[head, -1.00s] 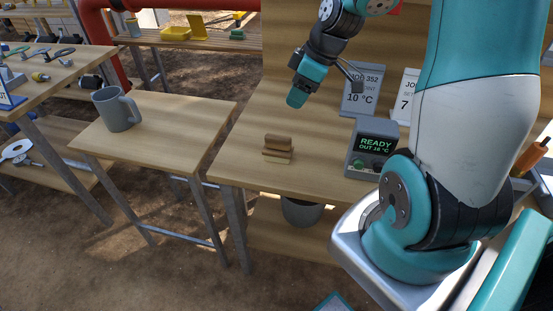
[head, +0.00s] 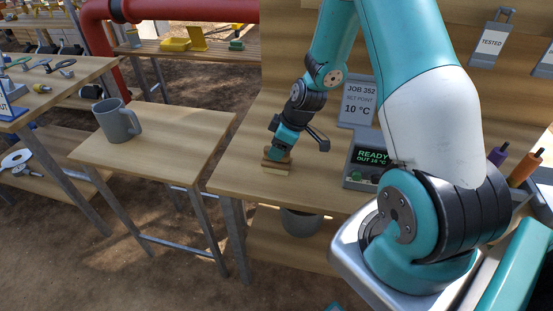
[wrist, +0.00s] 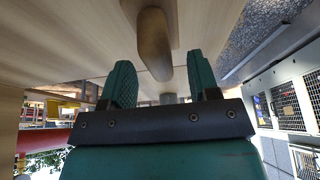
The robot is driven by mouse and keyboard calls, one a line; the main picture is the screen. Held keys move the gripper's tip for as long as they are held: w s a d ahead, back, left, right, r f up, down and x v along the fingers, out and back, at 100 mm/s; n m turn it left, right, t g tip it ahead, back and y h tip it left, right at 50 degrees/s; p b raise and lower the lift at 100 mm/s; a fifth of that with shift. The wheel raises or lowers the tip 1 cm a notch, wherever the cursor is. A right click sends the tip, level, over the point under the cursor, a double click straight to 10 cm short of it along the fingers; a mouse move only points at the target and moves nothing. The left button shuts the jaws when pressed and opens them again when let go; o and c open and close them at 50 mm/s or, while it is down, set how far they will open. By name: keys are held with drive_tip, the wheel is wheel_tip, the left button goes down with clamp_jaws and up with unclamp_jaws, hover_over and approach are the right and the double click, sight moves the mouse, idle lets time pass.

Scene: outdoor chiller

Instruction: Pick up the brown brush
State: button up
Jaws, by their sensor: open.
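The brown brush (head: 275,169), a wooden block-like body with pale bristles underneath, stands on the wooden bench. In the wrist view its rounded handle (wrist: 153,45) runs toward the space between the two green fingers. My gripper (wrist: 163,76) is open, with a finger on either side of the handle line and visible gaps. In the head view my gripper (head: 279,154) is right above the brush and hides part of its top. I cannot tell whether a finger touches it.
A grey display box (head: 364,163) reading READY stands right of the brush. A job card (head: 358,103) leans behind it. A grey mug (head: 117,121) sits on the lower table at left. A grey bucket (head: 301,222) is on the shelf below. The bench left of the brush is clear.

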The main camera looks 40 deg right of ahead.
drive_tip(key=shift+x, duration=1.55)
drive_tip(key=shift+c, duration=0.4)
drive_tip(key=c, duration=0.6)
drive_tip(key=shift+o, duration=0.2)
drive_tip(key=shift+r, duration=0.1)
wheel_tip(320, 180, up, 20)
drive_tip(key=shift+b, duration=0.35)
